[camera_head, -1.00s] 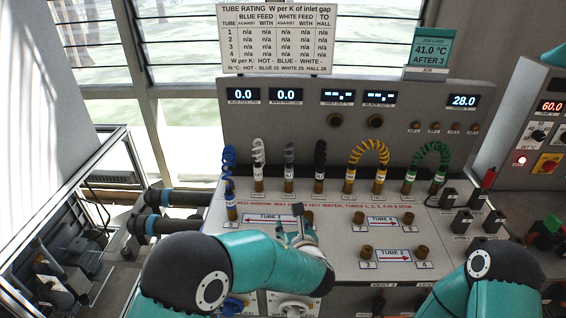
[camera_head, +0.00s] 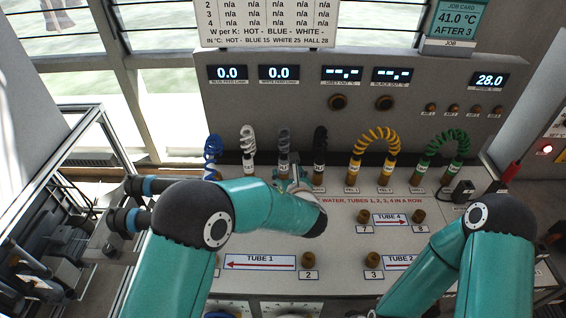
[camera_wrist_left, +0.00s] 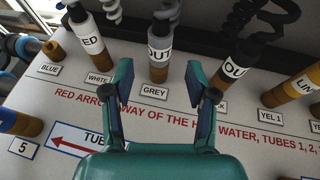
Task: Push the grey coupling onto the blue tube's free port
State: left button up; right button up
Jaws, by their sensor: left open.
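The grey coupling (camera_wrist_left: 158,62), with a white OUT band and brown base, stands upright at the GREY label below a grey coiled hose (camera_head: 283,138). My left gripper (camera_wrist_left: 158,78) is open, its two fingers apart on either side of the coupling; no grip shows. In the head view the gripper (camera_head: 288,180) is mostly hidden behind its arm. The blue coupling (camera_wrist_left: 14,122) stands at the port labelled 5, and its blue coiled hose (camera_head: 212,152) shows in the head view. The other port of that tube is hidden by my arm or gripper. My right gripper is out of frame.
A white coupling (camera_wrist_left: 86,36) stands close left of the grey one and a black coupling (camera_wrist_left: 236,66) close right. Yellow (camera_head: 377,140) and green (camera_head: 445,145) hose loops stand further right. Bare ports 7 (camera_head: 366,216) and 2 (camera_head: 308,258) show.

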aim_at(285, 167)
pick_arm(q)
jog(key=x, duration=0.4)
jog(key=shift+f+b, duration=0.25)
jog(key=shift+b, duration=0.15)
jog(key=shift+b+x, duration=0.75)
jog(key=shift+x, duration=0.75)
jog(key=shift+r, duration=0.15)
jog(key=shift+b, duration=0.5)
grip_shut()
